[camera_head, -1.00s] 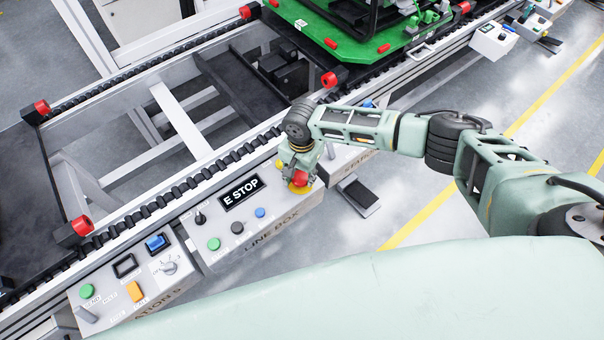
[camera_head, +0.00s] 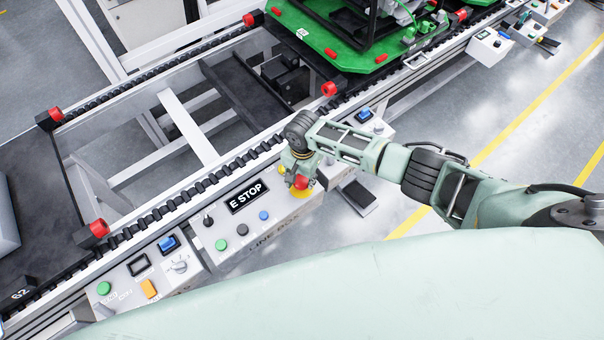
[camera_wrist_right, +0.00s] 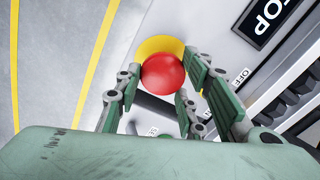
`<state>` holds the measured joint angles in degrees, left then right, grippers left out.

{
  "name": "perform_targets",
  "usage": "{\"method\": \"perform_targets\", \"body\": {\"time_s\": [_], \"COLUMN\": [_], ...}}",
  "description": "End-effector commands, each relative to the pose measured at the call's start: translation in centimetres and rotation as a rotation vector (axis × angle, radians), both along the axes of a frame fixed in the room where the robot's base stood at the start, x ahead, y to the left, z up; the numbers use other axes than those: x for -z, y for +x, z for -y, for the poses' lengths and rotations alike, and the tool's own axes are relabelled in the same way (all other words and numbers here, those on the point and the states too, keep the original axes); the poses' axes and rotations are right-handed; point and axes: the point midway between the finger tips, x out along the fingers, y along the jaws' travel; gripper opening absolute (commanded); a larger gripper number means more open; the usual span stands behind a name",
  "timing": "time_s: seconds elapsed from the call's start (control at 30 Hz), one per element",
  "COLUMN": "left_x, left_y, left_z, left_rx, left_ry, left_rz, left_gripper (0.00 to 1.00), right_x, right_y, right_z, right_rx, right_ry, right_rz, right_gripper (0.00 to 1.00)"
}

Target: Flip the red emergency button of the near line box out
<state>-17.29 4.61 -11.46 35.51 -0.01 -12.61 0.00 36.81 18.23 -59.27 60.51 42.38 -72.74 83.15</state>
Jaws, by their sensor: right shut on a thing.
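The near line box (camera_head: 270,228) is a pale box on the conveyor's near side with an "E STOP" label (camera_head: 248,194). Its red emergency button (camera_head: 302,182) sits on a yellow round base at the box's right end. My right gripper (camera_head: 300,178) is over the button, its fingers around it. In the right wrist view the red button (camera_wrist_right: 163,75) is between the green finger pads of the right gripper (camera_wrist_right: 160,85), with the yellow base behind it. Whether the button is pushed in or out I cannot tell. My left gripper is not in view.
A station panel (camera_head: 150,272) with green, blue and orange buttons stands left of the line box. Behind runs the conveyor rail (camera_head: 190,190). A green pallet (camera_head: 350,45) stands at the back. A pedal-like dark plate (camera_head: 358,196) is right of the box, beside open floor.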

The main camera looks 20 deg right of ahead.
Motion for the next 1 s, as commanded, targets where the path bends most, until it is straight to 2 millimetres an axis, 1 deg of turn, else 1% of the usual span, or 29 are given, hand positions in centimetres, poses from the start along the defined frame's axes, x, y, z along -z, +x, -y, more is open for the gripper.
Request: {"method": "perform_targets", "body": {"time_s": [0.03, 0.23, 0.27, 0.4, 0.67, 0.77, 0.87, 0.97, 1.0], "left_x": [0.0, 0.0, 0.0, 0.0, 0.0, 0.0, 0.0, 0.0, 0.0], "left_y": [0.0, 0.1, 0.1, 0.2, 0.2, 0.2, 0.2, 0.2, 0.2], "left_z": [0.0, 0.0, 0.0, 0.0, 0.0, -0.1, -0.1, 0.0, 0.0], "left_rx": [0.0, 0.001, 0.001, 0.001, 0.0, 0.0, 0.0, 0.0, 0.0], "left_ry": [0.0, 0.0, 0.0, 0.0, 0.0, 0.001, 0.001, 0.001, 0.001], "left_rz": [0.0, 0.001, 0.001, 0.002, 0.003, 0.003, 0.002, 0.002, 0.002], "left_gripper": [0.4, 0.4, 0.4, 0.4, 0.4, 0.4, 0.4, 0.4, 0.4], "right_x": [-0.3, -0.3, -0.3, -0.2, -0.1, -0.4, -1.3, -2.9, -3.8], "right_y": [0.4, 0.3, 0.3, 0.2, 0.1, 0.1, 0.1, 0.2, 0.2], "right_z": [0.2, 0.2, 0.2, 0.2, 0.1, 0.1, 0.1, 0.2, 0.1], "right_rx": [0.003, 0.002, 0.002, 0.002, 0.001, 0.0, -0.001, -0.001, -0.001], "right_ry": [-0.002, -0.003, -0.004, -0.003, -0.002, -0.002, 0.0, -0.001, 0.0], "right_rz": [0.005, 0.004, 0.005, 0.003, 0.001, 0.001, 0.001, 0.004, 0.005], "right_gripper": [0.0, 0.0, 0.38, 0.51, 0.51, 0.51, 0.51, 0.51, 0.51]}}
